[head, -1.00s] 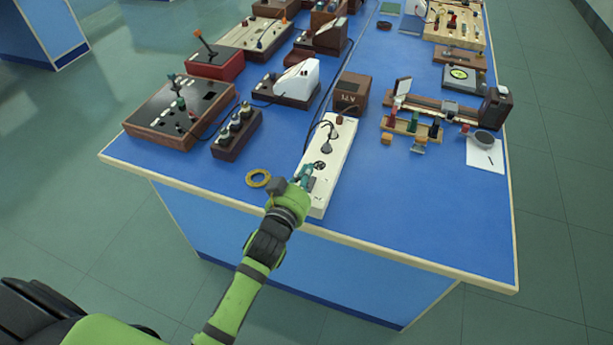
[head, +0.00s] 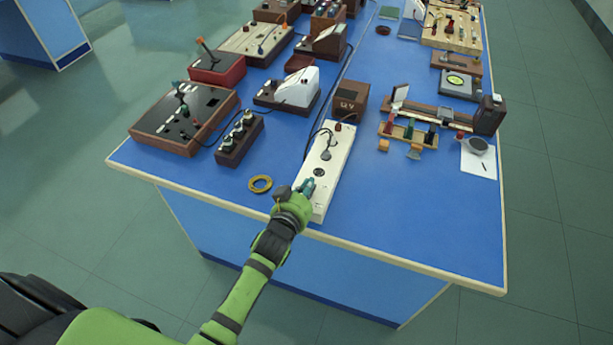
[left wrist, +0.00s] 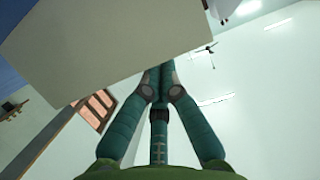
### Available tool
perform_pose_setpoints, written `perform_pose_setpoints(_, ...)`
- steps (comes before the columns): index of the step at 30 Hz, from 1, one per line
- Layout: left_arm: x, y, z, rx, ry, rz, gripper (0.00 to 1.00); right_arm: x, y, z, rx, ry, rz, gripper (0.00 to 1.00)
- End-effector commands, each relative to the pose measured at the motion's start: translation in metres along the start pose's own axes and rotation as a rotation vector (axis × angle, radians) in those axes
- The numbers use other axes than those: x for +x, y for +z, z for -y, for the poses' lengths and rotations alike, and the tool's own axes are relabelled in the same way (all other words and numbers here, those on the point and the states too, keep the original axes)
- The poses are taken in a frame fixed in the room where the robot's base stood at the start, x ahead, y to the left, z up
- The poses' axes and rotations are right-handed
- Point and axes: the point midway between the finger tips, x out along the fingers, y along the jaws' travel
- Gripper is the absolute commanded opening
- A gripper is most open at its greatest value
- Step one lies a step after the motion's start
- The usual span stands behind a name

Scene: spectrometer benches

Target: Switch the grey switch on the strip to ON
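The white strip (head: 338,152) lies lengthwise near the front edge of the blue bench, with a dark plug and a round socket on its far part. My left gripper (head: 308,185) is at the strip's near part, and its teal fingers cover the spot there. I cannot make out the grey switch or its position behind them. In the left wrist view the fingers (left wrist: 160,70) converge with their tips together and nothing visible between them. A large pale flat surface fills the upper left there, probably the strip. My right gripper is not in view.
A brown box (head: 350,97) stands beyond the strip. An optical rail (head: 450,115) is at the right. The bench's front right is clear.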

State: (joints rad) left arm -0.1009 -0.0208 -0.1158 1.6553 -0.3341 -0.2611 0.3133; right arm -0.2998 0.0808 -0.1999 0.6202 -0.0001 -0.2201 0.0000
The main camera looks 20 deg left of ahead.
Motion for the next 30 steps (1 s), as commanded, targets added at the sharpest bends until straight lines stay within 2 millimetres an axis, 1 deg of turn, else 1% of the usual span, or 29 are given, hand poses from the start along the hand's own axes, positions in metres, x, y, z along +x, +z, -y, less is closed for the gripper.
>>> perform_pose_setpoints(1, -0.001, -0.007, 0.000, 0.001, 0.001, 0.022, 0.00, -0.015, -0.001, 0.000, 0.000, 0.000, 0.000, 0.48)
perform_pose_setpoints(4, 0.000, -0.005, 0.000, 0.001, 0.000, 0.054, 0.00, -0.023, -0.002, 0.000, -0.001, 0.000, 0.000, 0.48)
perform_pose_setpoints(5, 0.001, 0.000, 0.000, 0.000, 0.000, 0.052, 0.00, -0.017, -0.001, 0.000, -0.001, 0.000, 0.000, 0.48)
perform_pose_setpoints(6, 0.001, 0.001, 0.000, 0.000, 0.000, 0.050, 0.00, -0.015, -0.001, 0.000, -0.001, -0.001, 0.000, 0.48)
perform_pose_setpoints(13, 0.002, -0.001, 0.000, 0.000, 0.000, 0.048, 0.00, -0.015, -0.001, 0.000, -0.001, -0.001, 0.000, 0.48)
perform_pose_setpoints(23, 0.013, -0.009, 0.000, -0.001, 0.000, 0.047, 0.00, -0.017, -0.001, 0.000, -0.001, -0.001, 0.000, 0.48)
perform_pose_setpoints(30, 0.014, -0.009, 0.000, 0.000, 0.000, 0.048, 0.00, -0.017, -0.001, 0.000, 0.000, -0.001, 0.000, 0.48)
